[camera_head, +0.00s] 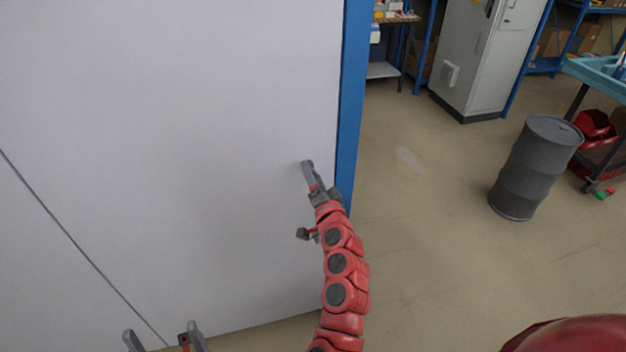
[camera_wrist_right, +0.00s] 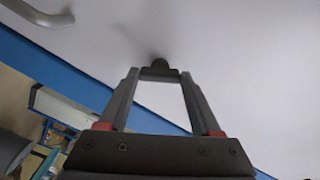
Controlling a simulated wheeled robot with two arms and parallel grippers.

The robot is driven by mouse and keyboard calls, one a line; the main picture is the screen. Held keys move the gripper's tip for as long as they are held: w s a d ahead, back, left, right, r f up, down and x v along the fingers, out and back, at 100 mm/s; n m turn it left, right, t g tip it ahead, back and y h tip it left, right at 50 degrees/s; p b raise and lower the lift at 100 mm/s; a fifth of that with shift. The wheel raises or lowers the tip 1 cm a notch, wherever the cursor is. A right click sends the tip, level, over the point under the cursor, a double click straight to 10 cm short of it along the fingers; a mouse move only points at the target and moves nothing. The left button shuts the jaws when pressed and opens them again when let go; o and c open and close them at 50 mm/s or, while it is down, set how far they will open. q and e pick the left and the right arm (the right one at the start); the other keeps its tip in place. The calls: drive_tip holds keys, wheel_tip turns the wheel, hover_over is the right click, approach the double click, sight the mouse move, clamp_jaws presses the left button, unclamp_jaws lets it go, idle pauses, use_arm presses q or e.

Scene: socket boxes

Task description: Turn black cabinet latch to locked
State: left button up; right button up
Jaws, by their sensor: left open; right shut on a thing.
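A black latch (camera_wrist_right: 159,68) stands out from a white cabinet panel (camera_head: 180,110). In the wrist view it sits between the fingertips of my right gripper (camera_wrist_right: 160,76), which is shut on it. In the head view my right gripper (camera_head: 308,168) touches the panel near its right edge, and its fingers hide the latch there. I cannot tell the latch's exact turn. A grey lever handle (camera_wrist_right: 40,12) shows at the upper left of the wrist view; it is below my right gripper in the head view (camera_head: 303,234). My left gripper (camera_head: 162,338) is open and empty at the bottom edge.
A blue frame edge (camera_head: 352,110) borders the panel on the right. Beyond it is open floor with a dark drum (camera_head: 536,168), a grey cabinet (camera_head: 480,60) and a turquoise trolley (camera_head: 597,78). A thin seam crosses the panel at lower left.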

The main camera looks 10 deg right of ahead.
drive_tip(key=shift+m+b, duration=0.45)
drive_tip(key=shift+m, duration=2.65)
drive_tip(key=o, duration=1.4)
drive_tip(key=shift+s, duration=0.1)
drive_tip(key=shift+s+d+p, duration=0.15)
drive_tip(key=shift+s+p, duration=0.85)
drive_tip(key=shift+s, duration=3.35)
drive_tip(key=shift+s+d+p, duration=0.15)
drive_tip(key=shift+s+p, duration=0.85)
drive_tip(key=shift+s, duration=3.3)
